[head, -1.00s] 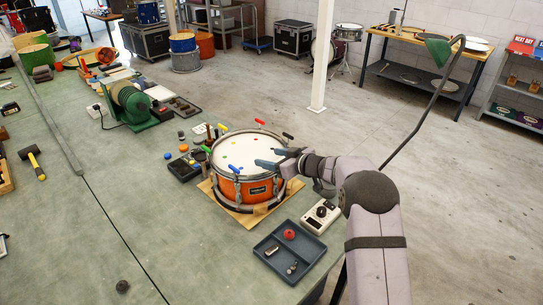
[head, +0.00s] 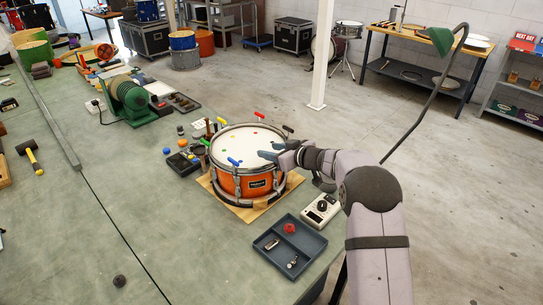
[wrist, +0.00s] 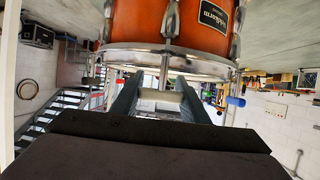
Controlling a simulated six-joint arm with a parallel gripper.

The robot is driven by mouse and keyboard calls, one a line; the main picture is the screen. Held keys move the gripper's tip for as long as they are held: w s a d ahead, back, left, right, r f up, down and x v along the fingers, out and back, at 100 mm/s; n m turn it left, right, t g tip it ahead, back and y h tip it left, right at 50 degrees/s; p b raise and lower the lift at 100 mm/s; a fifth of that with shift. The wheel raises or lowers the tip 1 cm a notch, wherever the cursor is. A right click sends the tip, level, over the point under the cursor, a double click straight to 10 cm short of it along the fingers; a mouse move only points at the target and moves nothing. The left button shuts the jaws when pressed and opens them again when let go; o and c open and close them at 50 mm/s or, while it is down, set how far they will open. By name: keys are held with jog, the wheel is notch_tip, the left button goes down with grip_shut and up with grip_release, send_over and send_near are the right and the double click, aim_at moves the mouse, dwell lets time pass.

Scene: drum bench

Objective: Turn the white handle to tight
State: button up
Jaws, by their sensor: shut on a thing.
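The orange drum (head: 231,186) with a pale head and chrome rim stands on the bench, with coloured handles around its rim. My gripper (head: 269,151) reaches over the drum's right side from the right. In the wrist view the jaws (wrist: 158,98) are shut on the white handle (wrist: 158,95), a pale crossbar on a thin metal rod by the rim. In the head view my gripper hides the white handle. The blue handle (head: 235,162) is at the drum's front left and also shows in the wrist view (wrist: 236,101). The green handle (head: 205,143) is further left.
An orange-red handle (head: 259,115) and a dark handle (head: 287,128) stand on the far rim. A grey tray (head: 272,261) with a red piece and small metal parts lies in front.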

jog(key=b, duration=0.4)
jog(key=shift+w+d+f+m+t+h+b, duration=0.1)
jog(key=shift+f+m+t+h+b, duration=0.2)
jog(key=shift+f+h, duration=0.1)
jog(key=m+h+b, duration=0.1)
jog(key=b, duration=0.2)
jog(key=shift+d+r+t+b, duration=0.1)
jog(key=shift+t+b, duration=0.2)
jog(key=shift+w+d+m+h+b, duration=0.1)
jog(key=shift+m+h+b, duration=0.2)
jog(key=shift+b, duration=0.55)
